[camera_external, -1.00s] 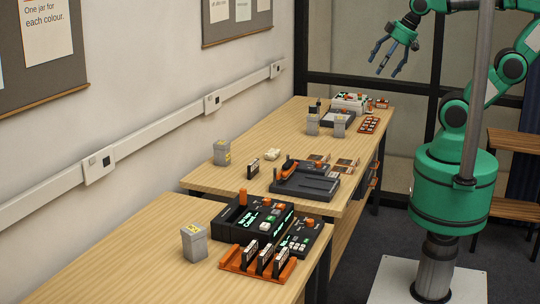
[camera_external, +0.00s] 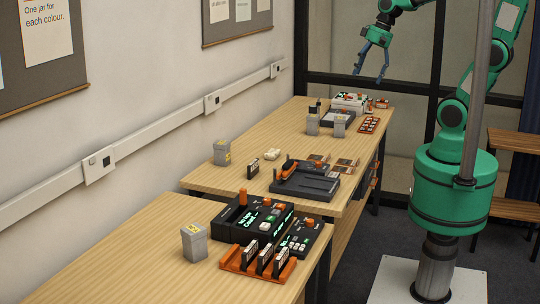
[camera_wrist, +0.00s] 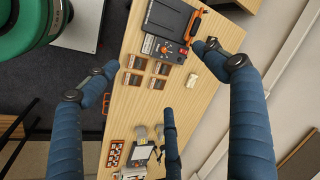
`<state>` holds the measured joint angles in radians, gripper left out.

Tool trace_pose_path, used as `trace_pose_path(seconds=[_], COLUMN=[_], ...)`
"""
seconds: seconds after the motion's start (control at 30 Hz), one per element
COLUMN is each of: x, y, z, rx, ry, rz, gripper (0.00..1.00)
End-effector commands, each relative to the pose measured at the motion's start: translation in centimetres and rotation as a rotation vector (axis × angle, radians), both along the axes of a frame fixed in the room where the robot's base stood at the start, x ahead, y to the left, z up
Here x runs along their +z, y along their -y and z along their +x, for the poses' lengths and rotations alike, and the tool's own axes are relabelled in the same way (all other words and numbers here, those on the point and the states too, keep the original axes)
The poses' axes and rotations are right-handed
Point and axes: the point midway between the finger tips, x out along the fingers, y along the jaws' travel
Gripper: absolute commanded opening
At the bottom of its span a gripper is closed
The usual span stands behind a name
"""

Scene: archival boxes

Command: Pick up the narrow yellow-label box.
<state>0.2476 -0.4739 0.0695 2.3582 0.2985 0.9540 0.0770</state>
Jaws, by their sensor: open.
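Several small grey boxes stand upright on the wooden tables in the external view. One box with a yellow mark (camera_external: 194,244) is on the near table, and another with a yellow label (camera_external: 221,153) is on the middle table by the wall. Two more grey boxes (camera_external: 313,125) (camera_external: 340,126) stand farther back; their labels are too small to read. I cannot tell which box is the narrow one. My gripper (camera_external: 369,72) is open and empty, high above the far table's right side. In the wrist view its blue fingers (camera_wrist: 154,76) spread over the table, with grey boxes (camera_wrist: 141,132) partly beside one finger.
A black tray with an orange-handled tool (camera_external: 305,185) lies on the middle table. An orange rack (camera_external: 258,265) and black consoles (camera_external: 250,215) occupy the near table. White and dark equipment (camera_external: 350,103) stands at the far end. Bare wood lies along the near table's left.

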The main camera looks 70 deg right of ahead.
Motion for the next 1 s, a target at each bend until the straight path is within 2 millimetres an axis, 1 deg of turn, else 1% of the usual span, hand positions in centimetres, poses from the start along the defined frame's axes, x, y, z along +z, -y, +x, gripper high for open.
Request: trace_pose_path(seconds=[0.03,0.1,0.37,0.57,0.7,0.87,1.0], x=[-0.6,-1.2,-3.8,-6.1,-7.9,-10.2,-12.5], y=[0.7,1.4,5.0,8.8,12.0,16.1,20.2], z=[0.9,2.1,6.3,9.4,11.3,13.2,14.4], rx=[-0.046,-0.108,-0.340,-0.523,-0.653,-0.801,-0.933], ry=[-0.023,-0.048,-0.131,-0.181,-0.206,-0.229,-0.242], rz=[0.037,0.089,0.287,0.443,0.553,0.683,0.798], gripper=[0.84,0.84,0.84,0.84,0.84,0.84,0.84])
